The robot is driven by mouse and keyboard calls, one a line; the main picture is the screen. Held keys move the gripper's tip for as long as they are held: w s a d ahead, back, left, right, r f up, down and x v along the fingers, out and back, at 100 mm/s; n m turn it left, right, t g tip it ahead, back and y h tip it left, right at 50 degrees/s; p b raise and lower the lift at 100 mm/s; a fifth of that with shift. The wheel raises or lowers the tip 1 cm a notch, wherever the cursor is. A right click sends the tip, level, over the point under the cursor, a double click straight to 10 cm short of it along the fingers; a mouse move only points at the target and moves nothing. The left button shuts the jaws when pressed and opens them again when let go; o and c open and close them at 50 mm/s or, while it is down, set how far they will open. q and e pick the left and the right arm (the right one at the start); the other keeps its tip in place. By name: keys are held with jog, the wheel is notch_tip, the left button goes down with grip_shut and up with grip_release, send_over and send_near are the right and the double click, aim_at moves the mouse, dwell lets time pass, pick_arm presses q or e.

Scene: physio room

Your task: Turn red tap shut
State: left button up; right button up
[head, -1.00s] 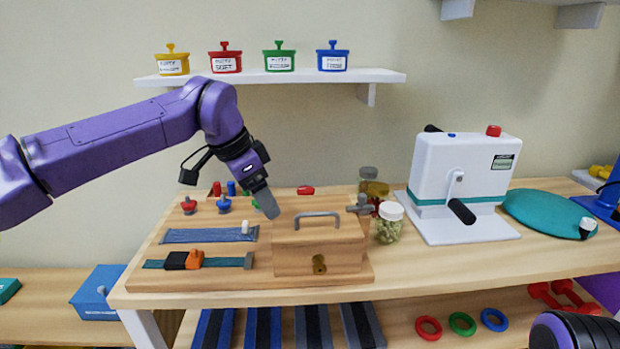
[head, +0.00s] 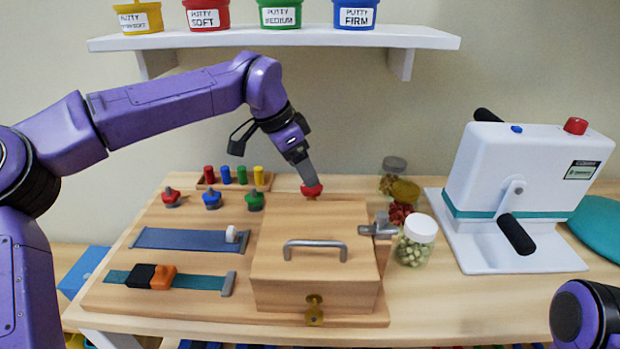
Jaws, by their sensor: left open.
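A red tap handle (head: 312,190) stands just behind the wooden box (head: 310,249), near its back edge. My left gripper (head: 307,179) reaches down from the left with its fingertips at the top of this red handle. Its jaws are open; I cannot tell whether they touch the handle or straddle it. A second red part, a knob (head: 171,197) on a grey base, stands on the board's left side. My right gripper is out of view; only part of my right arm shows at the lower right.
Blue (head: 212,200) and green (head: 254,201) knobs and coloured pegs (head: 241,175) stand left of the box. A grey fitting (head: 380,227) sticks out on its right, beside jars (head: 413,241). A white crank machine (head: 530,180) stands farther right. A shelf (head: 270,38) hangs above.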

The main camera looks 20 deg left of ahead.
pick_arm(q)
jog(key=x, duration=0.5)
jog(key=shift+w, duration=0.1)
jog(key=shift+c, duration=0.3)
jog(key=c, duration=1)
